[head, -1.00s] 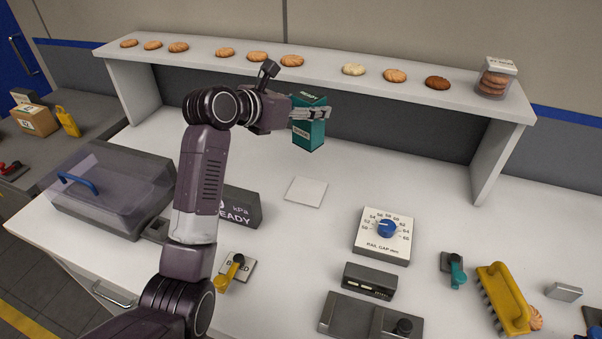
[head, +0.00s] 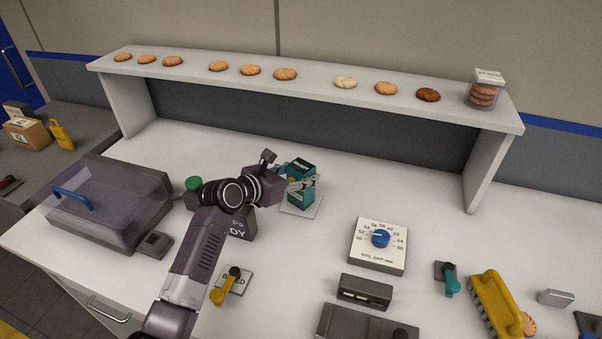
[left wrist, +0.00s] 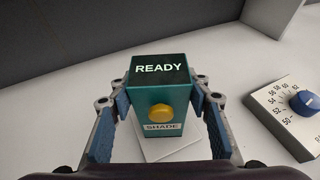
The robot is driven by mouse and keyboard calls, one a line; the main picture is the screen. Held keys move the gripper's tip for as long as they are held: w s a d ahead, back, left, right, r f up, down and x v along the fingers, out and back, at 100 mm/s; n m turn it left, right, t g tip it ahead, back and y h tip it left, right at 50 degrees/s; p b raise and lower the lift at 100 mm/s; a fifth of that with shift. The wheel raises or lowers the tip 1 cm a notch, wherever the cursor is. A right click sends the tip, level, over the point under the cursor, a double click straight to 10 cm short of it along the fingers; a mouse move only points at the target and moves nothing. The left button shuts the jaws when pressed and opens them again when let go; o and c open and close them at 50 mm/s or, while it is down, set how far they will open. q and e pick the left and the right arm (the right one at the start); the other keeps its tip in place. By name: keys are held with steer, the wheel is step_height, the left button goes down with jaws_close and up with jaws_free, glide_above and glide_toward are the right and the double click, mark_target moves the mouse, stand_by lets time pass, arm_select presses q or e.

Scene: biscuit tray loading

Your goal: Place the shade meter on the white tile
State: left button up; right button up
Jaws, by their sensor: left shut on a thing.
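The shade meter (head: 299,181) is a teal box with a dark top reading READY. In the left wrist view the shade meter (left wrist: 160,94) also shows a yellow button and a SHADE label. My left gripper (head: 301,185) is shut on it, with one blue-padded finger on each side. The meter is upright over the white tile (head: 313,209), whose edges show around its base. In the left wrist view the tile (left wrist: 170,148) shows below the meter. I cannot tell whether the meter's base touches the tile. My right gripper is not in view.
A rail gap dial box (head: 378,246) stands to the right of the tile. A dark READY display (head: 240,224) is partly hidden behind my left arm. A clear-lidded case (head: 108,205) is at the left. A shelf (head: 300,92) with several biscuits spans the back.

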arm_select(q)
steer(key=shift+r, duration=0.1)
steer(key=o, duration=1.5)
steer(key=v, duration=1.2)
steer(key=shift+b, duration=0.3)
